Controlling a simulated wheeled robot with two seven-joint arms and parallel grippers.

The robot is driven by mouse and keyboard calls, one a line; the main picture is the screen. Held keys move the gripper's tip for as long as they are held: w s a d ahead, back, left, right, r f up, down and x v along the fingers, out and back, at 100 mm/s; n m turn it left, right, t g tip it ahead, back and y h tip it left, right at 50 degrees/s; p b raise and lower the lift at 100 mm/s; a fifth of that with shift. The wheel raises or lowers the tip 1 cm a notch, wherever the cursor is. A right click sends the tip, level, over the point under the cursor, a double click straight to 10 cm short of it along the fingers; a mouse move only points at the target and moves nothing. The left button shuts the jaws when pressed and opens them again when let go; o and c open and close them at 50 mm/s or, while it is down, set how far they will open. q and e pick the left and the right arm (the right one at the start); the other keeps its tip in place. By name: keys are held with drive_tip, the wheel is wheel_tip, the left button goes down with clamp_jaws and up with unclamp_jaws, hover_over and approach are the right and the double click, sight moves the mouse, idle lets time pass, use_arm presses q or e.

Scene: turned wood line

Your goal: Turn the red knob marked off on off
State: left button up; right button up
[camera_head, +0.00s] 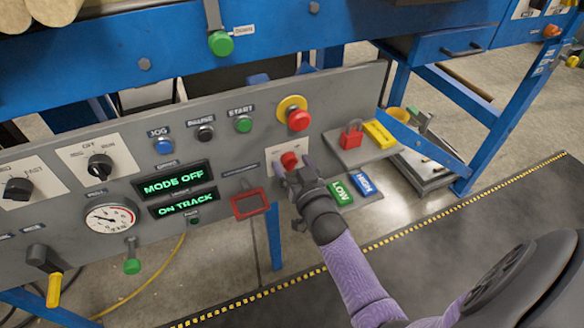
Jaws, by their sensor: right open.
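The red knob (289,159) sits on a pale plate (272,154) on the lower right of the grey control panel. The plate's marking is too small or covered to read. My right gripper (292,168) is open and is right at the knob, with its fingers at the knob's lower side. Whether the fingers touch the knob I cannot tell, and the gripper hides part of the plate. My left gripper is not in view.
A red mushroom button (298,118) is just above the knob, and a red-framed window (249,203) is to its left. A red padlock (351,136) is to its right. Green LOW (341,193) and blue HIGH (364,183) tags are close to my right gripper. A display (174,182) reads MODE OFF.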

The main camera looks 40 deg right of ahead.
clamp_jaws()
idle(0.3)
drive_tip(key=n, duration=0.8)
drive_tip(key=shift+n, duration=0.4)
drive_tip(key=n, duration=0.4)
drive_tip(key=shift+a, duration=0.1)
drive_tip(key=shift+f+n+b, duration=0.1)
drive_tip(key=shift+n+b, duration=0.25)
drive_tip(key=shift+n, duration=2.35)
